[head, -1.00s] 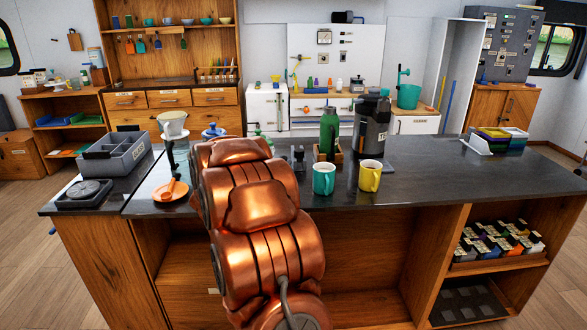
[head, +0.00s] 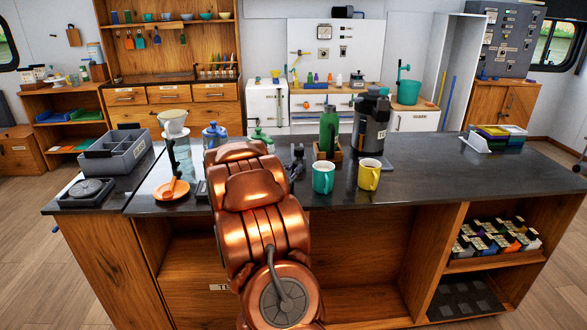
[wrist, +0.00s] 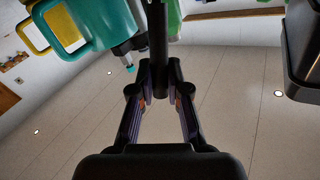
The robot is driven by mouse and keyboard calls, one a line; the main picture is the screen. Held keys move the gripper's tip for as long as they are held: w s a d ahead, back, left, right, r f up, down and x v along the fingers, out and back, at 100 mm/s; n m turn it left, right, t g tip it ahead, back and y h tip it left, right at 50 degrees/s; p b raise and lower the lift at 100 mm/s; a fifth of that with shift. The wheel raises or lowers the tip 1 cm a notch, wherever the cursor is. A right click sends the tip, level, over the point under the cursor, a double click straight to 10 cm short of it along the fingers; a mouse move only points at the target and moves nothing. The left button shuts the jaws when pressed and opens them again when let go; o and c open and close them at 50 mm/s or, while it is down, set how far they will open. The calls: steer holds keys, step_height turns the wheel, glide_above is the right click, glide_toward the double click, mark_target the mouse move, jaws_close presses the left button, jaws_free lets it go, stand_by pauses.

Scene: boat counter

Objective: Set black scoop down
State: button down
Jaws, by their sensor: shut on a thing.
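In the wrist view, my gripper (wrist: 160,88) is shut on a thin black upright shaft (wrist: 158,42), which I take to be the black scoop. Its far end runs out of the picture, so the scoop's bowl is not seen there. In the head view my gripper (head: 297,162) is a small dark shape just right of my copper arm, above the dark counter (head: 430,195) and left of the teal mug. The scoop cannot be made out clearly there. Whether it touches the counter cannot be told.
The teal mug (head: 323,178), yellow mug (head: 369,175), green bottle (head: 328,130) and dark dispenser (head: 371,125) stand right of my gripper. A blue-lidded jar (head: 214,137) and orange saucer (head: 160,191) are left. The counter's right part has free room.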

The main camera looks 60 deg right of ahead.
steer(key=shift+f, duration=0.15)
steer(key=c, duration=1.2)
jaws_free()
steer(key=shift+o, duration=0.2)
steer(key=shift+r, duration=0.25)
steer(key=shift+a+f, duration=0.15)
steer(key=shift+a, duration=0.2)
steer(key=s+a+b, duration=0.1)
steer(key=a+b, duration=0.1)
steer(key=a, duration=0.9)
steer(key=shift+s+a+b, duration=0.15)
steer(key=shift+s+b, duration=0.05)
steer(key=shift+b, duration=0.15)
